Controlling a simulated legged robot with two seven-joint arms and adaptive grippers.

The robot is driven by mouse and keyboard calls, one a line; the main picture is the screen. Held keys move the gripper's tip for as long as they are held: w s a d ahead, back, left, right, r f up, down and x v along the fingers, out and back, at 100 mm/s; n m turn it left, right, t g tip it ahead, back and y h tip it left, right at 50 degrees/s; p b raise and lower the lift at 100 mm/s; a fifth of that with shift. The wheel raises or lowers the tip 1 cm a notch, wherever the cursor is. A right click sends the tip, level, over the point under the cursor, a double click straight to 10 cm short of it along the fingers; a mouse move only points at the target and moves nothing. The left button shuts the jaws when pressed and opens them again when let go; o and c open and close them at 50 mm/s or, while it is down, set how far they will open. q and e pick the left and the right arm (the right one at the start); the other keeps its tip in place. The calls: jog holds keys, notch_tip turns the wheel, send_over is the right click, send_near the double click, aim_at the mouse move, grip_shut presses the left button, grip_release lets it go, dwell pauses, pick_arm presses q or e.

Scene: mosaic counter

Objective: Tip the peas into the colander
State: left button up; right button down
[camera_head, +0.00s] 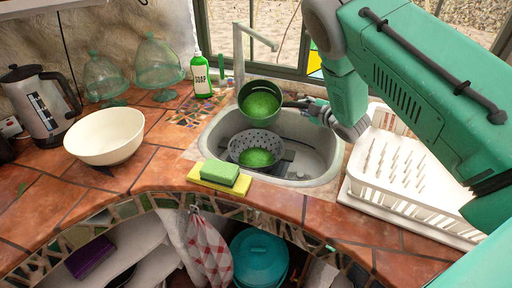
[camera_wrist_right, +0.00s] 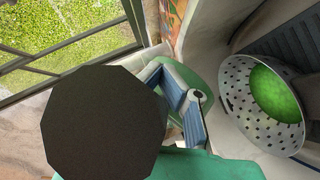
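A dark green pot (camera_head: 246,93) is held over the sink, tilted so that its open side faces me, with a green mass of peas (camera_head: 260,105) inside. My right gripper (camera_head: 312,106) is at the pot's handle on its right side and appears shut on it. The grey perforated colander (camera_head: 238,146) sits in the sink just below the pot and has green peas (camera_head: 257,158) in it. The colander also shows in the right wrist view (camera_wrist_right: 238,98), right of my gripper's fingers (camera_wrist_right: 190,112). A black octagonal shape hides much of that view. My left gripper is not in view.
The sink (camera_head: 318,160) has a tap (camera_head: 240,50) behind it. A sponge (camera_head: 220,173) on a yellow cloth lies at its front edge. A white dish rack (camera_head: 400,190) stands right, a white bowl (camera_head: 105,136) left, a soap bottle (camera_head: 201,76) behind.

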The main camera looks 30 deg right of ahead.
jog(key=shift+w+d+f+m+g+y+p, duration=0.15)
jog(key=shift+m+g+p, duration=0.2)
jog(key=shift+p, duration=0.4)
jog(key=shift+w+m+g+y+p, duration=0.15)
jog(key=shift+g+p, duration=0.3)
jog(key=shift+p, duration=0.3)
jog(key=shift+f+g+p, duration=0.2)
jog(key=shift+g+p, duration=0.1)
jog(key=shift+p, duration=0.15)
jog(key=shift+f, duration=0.25)
jog(key=shift+m+g, duration=0.3)
